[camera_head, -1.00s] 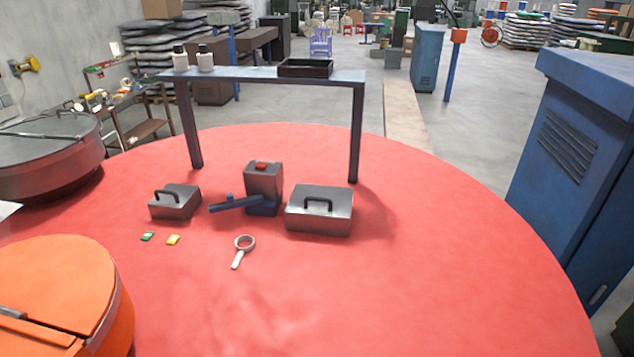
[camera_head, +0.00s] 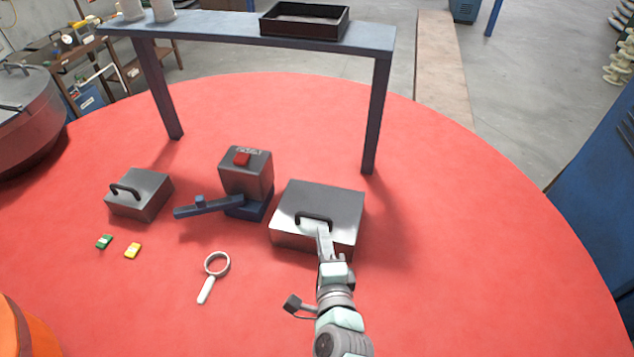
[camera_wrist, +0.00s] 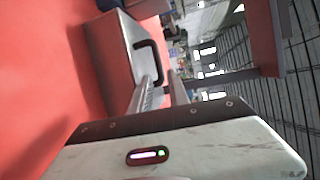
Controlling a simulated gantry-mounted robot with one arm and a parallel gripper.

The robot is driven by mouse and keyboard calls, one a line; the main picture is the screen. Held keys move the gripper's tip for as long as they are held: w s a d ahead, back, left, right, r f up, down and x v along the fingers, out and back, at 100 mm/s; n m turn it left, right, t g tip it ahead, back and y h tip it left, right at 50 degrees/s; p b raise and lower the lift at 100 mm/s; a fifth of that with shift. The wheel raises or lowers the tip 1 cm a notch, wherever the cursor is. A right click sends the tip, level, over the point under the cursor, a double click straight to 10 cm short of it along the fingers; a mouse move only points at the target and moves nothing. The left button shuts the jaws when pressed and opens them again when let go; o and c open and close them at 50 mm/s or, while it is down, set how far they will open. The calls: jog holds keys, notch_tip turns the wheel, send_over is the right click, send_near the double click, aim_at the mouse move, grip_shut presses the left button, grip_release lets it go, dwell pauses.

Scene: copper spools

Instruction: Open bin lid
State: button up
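The larger grey metal bin (camera_head: 345,205) stands on the red round table, its lid shut and a dark arched handle (camera_head: 314,217) on its top. It also shows in the wrist view (camera_wrist: 108,40), with the handle (camera_wrist: 153,52) just ahead of my fingers. My gripper (camera_head: 318,230) is at the near side of the handle. In the wrist view its two fingers (camera_wrist: 162,88) are apart, and one end of the handle appears between them. I cannot tell whether they touch it. A smaller grey bin (camera_head: 150,190) with a similar handle stands at the left.
A box device with a red button (camera_head: 242,158) and blue lever stands left of the larger bin. A magnifying glass (camera_head: 214,272) and green and yellow pieces (camera_head: 132,251) lie in front. A blue raised shelf (camera_head: 230,30) stands behind. The table's right side is clear.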

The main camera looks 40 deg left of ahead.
aim_at(314, 218)
jog(key=shift+g, duration=0.3)
jog(key=b+x, duration=0.1)
jog(key=x, duration=0.2)
jog(key=b+x, duration=0.1)
jog(key=x, duration=0.5)
jog(key=shift+s+a+r+b, duration=0.15)
jog(key=shift+a+b, duration=0.25)
jog(key=shift+a, duration=0.25)
jog(key=shift+w+a+f, duration=0.2)
jog(key=shift+w+a, duration=0.2)
jog(key=shift+w, duration=0.05)
grip_shut()
